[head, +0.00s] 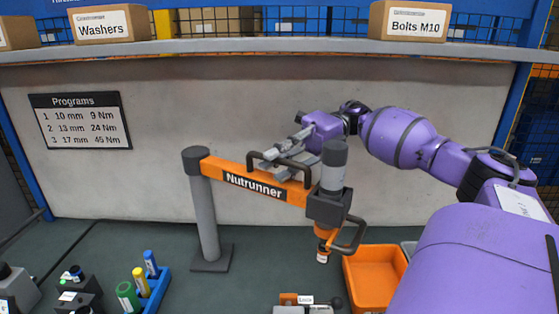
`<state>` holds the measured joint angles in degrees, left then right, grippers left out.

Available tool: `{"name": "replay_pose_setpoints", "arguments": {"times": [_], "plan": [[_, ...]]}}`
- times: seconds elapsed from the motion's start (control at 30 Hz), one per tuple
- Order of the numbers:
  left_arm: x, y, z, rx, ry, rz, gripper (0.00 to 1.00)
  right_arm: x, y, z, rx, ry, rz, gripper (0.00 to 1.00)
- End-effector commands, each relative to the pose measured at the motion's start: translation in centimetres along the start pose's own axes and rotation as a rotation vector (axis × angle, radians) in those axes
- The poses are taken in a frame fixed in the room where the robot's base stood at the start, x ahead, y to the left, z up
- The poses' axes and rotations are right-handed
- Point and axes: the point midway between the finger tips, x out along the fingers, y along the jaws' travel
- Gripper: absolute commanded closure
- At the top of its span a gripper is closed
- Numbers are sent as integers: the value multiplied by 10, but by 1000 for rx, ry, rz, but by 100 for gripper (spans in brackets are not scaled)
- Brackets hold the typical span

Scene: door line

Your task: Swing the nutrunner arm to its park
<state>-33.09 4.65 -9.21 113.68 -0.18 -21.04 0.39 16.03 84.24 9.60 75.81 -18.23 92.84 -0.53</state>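The nutrunner arm (222,174) is an orange beam labelled "Nutrunner", reaching right from a grey post (206,215) on the bench. At its right end hangs the tool (328,200), with a grey cylinder on top, an orange nose pointing down and a dark side handle. A dark bar handle (256,158) stands on top of the beam. My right gripper (274,154) comes in from the right with its grey fingers at this bar. The fingers and bar overlap, so I cannot tell whether they are closed on it. My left gripper is out of view. I cannot make out a park.
An orange bin (372,278) stands right of the tool. A blue tray (153,290) with coloured cylinders is at left. A shelf (240,47) runs above; a grey panel closes the back.

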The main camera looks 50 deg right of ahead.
Motion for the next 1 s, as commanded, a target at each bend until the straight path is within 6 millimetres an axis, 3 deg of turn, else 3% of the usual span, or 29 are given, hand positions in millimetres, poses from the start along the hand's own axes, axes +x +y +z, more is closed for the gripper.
{"name": "replay_pose_setpoints", "arguments": {"times": [0.37,0.7,1.0], "plan": [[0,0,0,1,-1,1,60,-2,-2,0,5,1,-2,69],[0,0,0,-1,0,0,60,-54,0,1,3,-2,-1,69],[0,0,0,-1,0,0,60,-74,-1,0,4,2,-2,69]]}}
